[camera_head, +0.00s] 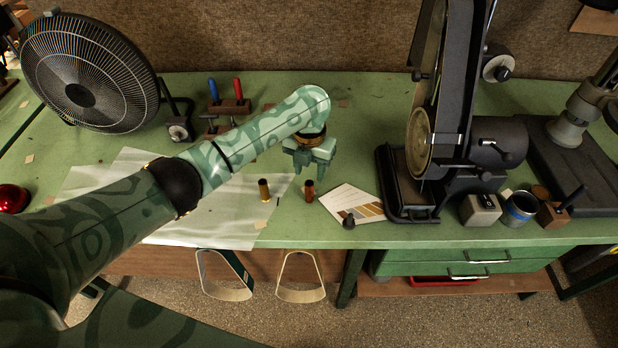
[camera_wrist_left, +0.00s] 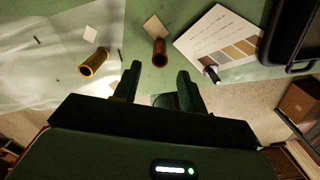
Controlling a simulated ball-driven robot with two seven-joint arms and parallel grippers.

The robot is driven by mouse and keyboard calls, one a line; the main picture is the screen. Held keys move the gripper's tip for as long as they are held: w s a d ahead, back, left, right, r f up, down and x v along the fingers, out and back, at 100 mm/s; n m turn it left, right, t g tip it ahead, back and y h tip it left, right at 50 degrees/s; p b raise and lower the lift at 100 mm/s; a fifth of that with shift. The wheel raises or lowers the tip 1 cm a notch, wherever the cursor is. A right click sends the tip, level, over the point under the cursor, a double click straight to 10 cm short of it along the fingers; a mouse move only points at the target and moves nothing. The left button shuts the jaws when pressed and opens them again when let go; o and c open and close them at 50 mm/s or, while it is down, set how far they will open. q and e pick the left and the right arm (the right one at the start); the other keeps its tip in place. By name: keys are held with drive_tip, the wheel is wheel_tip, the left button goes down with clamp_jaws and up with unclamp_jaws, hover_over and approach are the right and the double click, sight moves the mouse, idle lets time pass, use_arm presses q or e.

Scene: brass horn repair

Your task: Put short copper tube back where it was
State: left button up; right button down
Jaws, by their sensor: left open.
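A short reddish copper tube (camera_head: 309,194) stands upright on the green bench, just right of the pale sheet; it also shows in the left wrist view (camera_wrist_left: 159,54). My left gripper (camera_head: 311,170) is open and empty. It is above and behind the tube in the head view. In the left wrist view the tube lies ahead of the gap between the fingers (camera_wrist_left: 159,78), apart from them. A yellower brass tube (camera_head: 264,190) stands to the left on the pale sheet, also in the left wrist view (camera_wrist_left: 94,63). My right gripper is not in view.
A printed card with colour swatches (camera_head: 352,203) lies right of the copper tube, with a small dark piece (camera_head: 348,222) at its edge. A belt grinder (camera_head: 437,150) stands further right. A fan (camera_head: 90,75) is back left. The bench's front edge is close.

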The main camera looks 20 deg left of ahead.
use_arm(q)
drive_tip(key=shift+r+p, duration=0.35)
drive_tip(key=shift+r, duration=1.2)
